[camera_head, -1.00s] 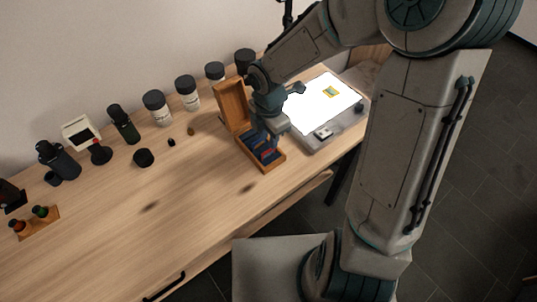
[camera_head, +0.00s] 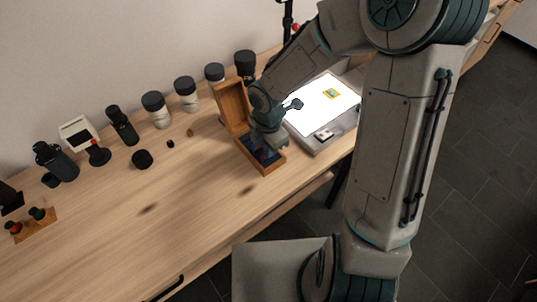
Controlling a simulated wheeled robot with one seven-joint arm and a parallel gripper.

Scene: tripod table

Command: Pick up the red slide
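An open wooden slide box (camera_head: 246,158) stands on the table with its lid (camera_head: 233,103) raised at the back. Its inside is dark blue. My gripper (camera_head: 268,155) points down into the box, its fingers low among the contents. The fingertips are small and partly hidden, so I cannot tell if they are open or shut. I cannot make out the red slide now; the gripper covers much of the box's inside.
A lit light panel (camera_head: 315,104) with a small yellow-green slide (camera_head: 332,94) lies right of the box. Several dark-capped jars (camera_head: 186,95) line the back wall. A small bottle rack (camera_head: 32,224) sits far left. The table's front middle is clear.

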